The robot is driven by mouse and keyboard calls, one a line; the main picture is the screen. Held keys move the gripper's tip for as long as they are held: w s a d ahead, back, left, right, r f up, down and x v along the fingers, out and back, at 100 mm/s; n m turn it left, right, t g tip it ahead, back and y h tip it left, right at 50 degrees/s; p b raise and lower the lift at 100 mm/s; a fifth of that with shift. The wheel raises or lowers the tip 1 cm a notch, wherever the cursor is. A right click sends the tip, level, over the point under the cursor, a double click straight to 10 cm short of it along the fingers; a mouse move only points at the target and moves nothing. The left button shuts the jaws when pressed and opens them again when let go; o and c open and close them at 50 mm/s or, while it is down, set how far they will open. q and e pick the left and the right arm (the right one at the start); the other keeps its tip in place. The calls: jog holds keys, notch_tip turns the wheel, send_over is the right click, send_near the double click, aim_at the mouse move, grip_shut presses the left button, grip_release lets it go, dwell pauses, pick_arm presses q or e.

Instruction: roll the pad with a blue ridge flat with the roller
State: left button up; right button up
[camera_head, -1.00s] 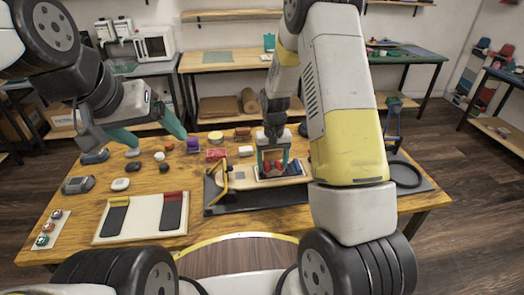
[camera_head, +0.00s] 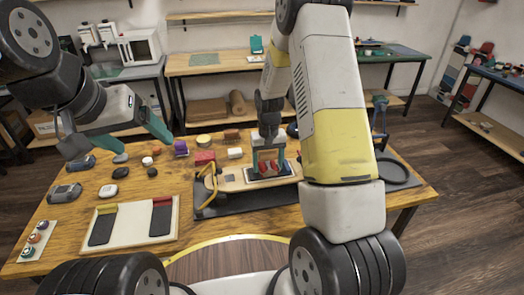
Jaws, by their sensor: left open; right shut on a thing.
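A pale wooden board (camera_head: 229,184) lies on a black mat (camera_head: 240,204), with a dark pad (camera_head: 285,167) on its right part. My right gripper (camera_head: 268,163) is shut over this pad, on a small tool with red parts (camera_head: 269,168); this seems to be the roller. It is low over the pad, but I cannot tell whether it touches. The fingers and the tool cover much of the pad, and no blue ridge can be made out on it. My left gripper (camera_head: 136,136) is open and empty, above the table's left part.
A cream tray (camera_head: 128,222) holds two dark pads, one with a yellow ridge (camera_head: 107,208) and one with a red ridge (camera_head: 162,202). A yellow curved frame (camera_head: 210,186) stands at the board's left end.

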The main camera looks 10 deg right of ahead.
aim_at(271, 151)
jog(key=shift+a, duration=2.65)
jog(key=shift+d, duration=3.25)
jog(key=shift+r, duration=3.55)
